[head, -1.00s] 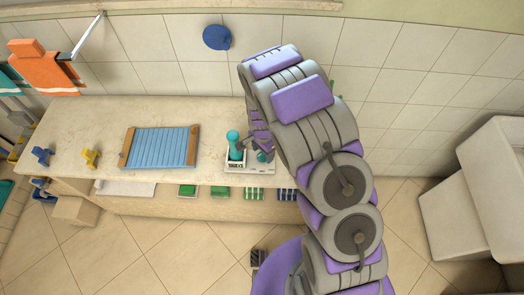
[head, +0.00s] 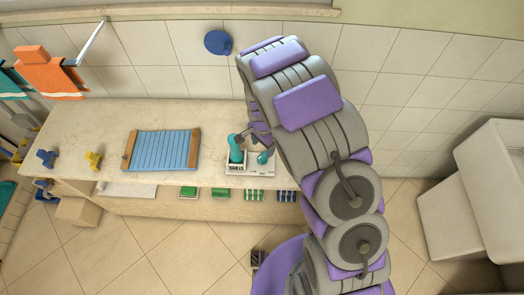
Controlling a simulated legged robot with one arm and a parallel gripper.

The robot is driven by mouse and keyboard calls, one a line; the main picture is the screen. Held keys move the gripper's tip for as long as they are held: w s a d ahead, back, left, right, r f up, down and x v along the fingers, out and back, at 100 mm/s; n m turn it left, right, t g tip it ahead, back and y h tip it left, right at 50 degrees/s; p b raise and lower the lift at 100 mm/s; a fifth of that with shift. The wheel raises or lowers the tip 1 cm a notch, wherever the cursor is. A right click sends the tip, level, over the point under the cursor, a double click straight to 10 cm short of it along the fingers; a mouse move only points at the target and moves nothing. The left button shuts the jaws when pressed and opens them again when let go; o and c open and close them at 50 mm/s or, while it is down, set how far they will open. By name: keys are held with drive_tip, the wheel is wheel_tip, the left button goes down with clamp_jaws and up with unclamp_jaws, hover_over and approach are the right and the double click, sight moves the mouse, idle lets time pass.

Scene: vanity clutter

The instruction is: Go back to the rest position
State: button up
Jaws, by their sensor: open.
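My gripper (head: 252,140) is at the right end of the counter, above a small white tray (head: 250,170). Its fingers are partly hidden behind my own arm, and the visible parts are apart. A teal bottle-like item (head: 236,150) stands on the left of the tray. A second, smaller teal item (head: 263,158) is on the right of the tray, partly under the gripper. I cannot tell whether the fingers touch either one.
The counter (head: 90,125) holds a blue slatted mat (head: 160,150) with wooden ends, a yellow item (head: 93,160) and a blue item (head: 46,158). A tiled wall (head: 160,50) is behind, with a blue round item (head: 217,42). A white basin (head: 480,185) stands at right.

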drive_tip(key=s+d+r+n, duration=0.1)
drive_tip(key=s+d+r, duration=0.2)
drive_tip(key=r, duration=0.3)
drive_tip(key=s+d+r+n+b, duration=0.1)
drive_tip(key=s+d+r, duration=0.2)
drive_tip(key=s+r, duration=0.15)
drive_tip(key=s+d+r+n, duration=0.2)
drive_tip(key=s+d+r, duration=0.1)
drive_tip(key=r, duration=0.4)
drive_tip(key=s+d+r+n, duration=0.1)
drive_tip(key=s+r, duration=0.1)
drive_tip(key=s, duration=0.5)
drive_tip(key=s+d+r+n+g, duration=0.1)
drive_tip(key=s+d+r+n, duration=0.1)
drive_tip(key=s, duration=0.5)
drive_tip(key=s+d+r+n+b, duration=0.1)
drive_tip(key=s+r, duration=0.3)
drive_tip(key=s, duration=0.4)
drive_tip(key=shift+d+r+n+g, duration=0.25)
drive_tip(key=shift+d+n+g, duration=0.15)
drive_tip(key=shift+d+n, duration=0.2)
drive_tip(key=shift+w+a, duration=0.1)
